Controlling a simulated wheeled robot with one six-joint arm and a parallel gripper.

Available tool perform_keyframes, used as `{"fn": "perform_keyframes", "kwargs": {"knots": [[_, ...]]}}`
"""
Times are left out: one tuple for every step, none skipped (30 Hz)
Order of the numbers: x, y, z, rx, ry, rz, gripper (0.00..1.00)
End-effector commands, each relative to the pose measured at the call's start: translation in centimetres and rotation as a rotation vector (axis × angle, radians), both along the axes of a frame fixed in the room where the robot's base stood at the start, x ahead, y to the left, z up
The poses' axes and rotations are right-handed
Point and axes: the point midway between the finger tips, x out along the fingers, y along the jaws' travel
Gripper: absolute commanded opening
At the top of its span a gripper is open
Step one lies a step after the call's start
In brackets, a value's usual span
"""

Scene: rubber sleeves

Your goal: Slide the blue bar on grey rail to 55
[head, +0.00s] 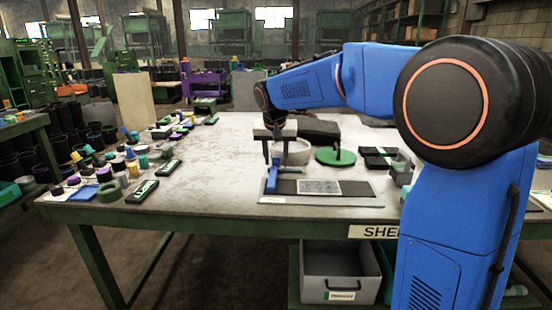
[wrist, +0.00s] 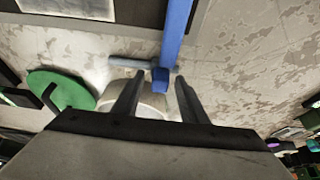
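The blue bar (head: 272,178) stands at the left end of the dark board, crossing toward the grey rail (head: 335,205) along the table's front. In the wrist view the blue bar (wrist: 174,40) runs down from the top edge, and its end lies between my fingertips in the picture. A short grey crosspiece (wrist: 130,63) sits at that end. My gripper (head: 274,160) points down over the bar's far end; it also shows in the wrist view (wrist: 159,82), with fingers apart and a gap on both sides of the bar. Whether they touch it is unclear. Scale numbers are not readable.
A dark board with a pale sheet (head: 319,187) lies right of the bar. A green disc (head: 335,157) and a pale round container (head: 296,153) stand behind. Grey and black parts (head: 400,170) lie to the right.

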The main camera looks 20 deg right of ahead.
Motion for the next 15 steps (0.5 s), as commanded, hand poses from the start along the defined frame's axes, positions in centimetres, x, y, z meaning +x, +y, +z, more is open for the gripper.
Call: {"fn": "perform_keyframes", "kwargs": {"knots": [[0.0,0.0,0.01,0.0,0.0,0.0,0.39],[0.0,0.0,0.01,0.0,0.0,0.0,0.39],[0.0,0.0,0.01,0.0,0.0,0.0,0.39],[-0.01,0.0,0.02,0.0,0.0,0.0,0.39],[0.0,0.0,0.02,0.0,0.0,0.0,0.32],[-0.01,0.0,0.03,0.0,0.0,0.0,0.22],[-0.01,0.01,0.03,0.0,0.0,0.0,0.15],[-0.01,0.01,0.03,0.0,0.0,0.0,0.08],[0.0,0.01,0.03,0.0,0.0,0.0,0.0],[0.0,0.01,0.03,0.0,0.0,0.0,0.0],[-0.01,0.0,0.04,0.0,0.0,0.0,0.0],[-0.01,0.0,0.04,0.0,0.0,0.0,0.0],[-0.02,-0.02,0.05,0.0,0.0,0.0,0.0],[-0.04,-0.08,0.05,0.0,0.0,0.0,0.0],[-0.09,-0.26,0.06,0.0,0.0,-0.001,0.0]]}}
